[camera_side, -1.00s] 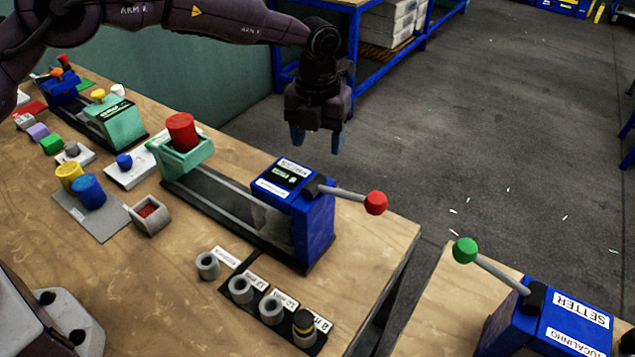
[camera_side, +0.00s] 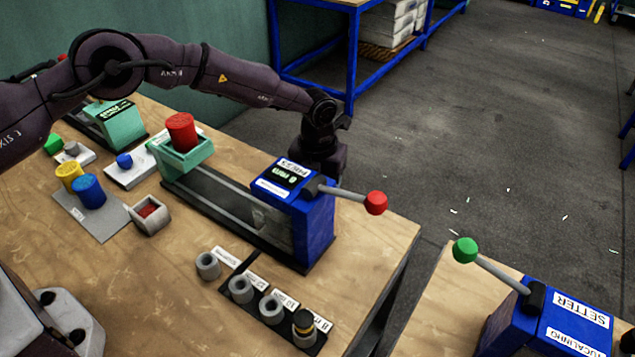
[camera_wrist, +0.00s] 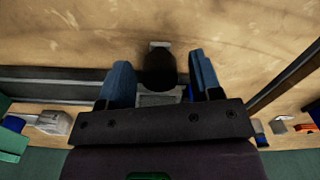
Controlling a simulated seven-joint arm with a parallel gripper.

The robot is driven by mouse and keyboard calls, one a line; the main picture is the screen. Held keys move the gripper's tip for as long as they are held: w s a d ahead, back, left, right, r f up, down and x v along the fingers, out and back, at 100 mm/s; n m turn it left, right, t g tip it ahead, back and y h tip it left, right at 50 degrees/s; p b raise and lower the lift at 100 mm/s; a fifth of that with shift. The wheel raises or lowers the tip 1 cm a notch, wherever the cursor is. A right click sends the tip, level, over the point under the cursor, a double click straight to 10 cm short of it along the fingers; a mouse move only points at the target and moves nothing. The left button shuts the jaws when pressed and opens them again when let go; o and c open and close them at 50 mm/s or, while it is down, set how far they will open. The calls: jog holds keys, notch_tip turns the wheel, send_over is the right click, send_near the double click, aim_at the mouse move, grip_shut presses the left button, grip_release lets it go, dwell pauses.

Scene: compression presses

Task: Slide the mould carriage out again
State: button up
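The press is a blue housing (camera_side: 312,228) with a red-knobbed lever (camera_side: 375,203), standing at the right end of a dark rail (camera_side: 215,198). A pale grey block, perhaps the mould carriage (camera_side: 268,217), shows at the housing's left side, mostly hidden. A green holder (camera_side: 187,160) with a red cylinder (camera_side: 181,131) is at the rail's left end. My gripper (camera_side: 322,160) is low behind the housing, which hides its fingertips. In the wrist view my gripper (camera_wrist: 160,68) has its blue fingers apart, with a dark rounded part (camera_wrist: 159,70) between them; contact cannot be told.
Several grey rings stand on a dark strip (camera_side: 250,300) in front of the press. A grey cup (camera_side: 148,217) and a plate with yellow and blue cylinders (camera_side: 98,222) are left of it. Another blue device (camera_side: 560,325) stands on the right-hand table.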

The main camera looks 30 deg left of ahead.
grip_shut()
jog(key=a, duration=1.2)
jog(key=shift+o, duration=0.5)
grip_release()
notch_tip(320, 180, up, 13)
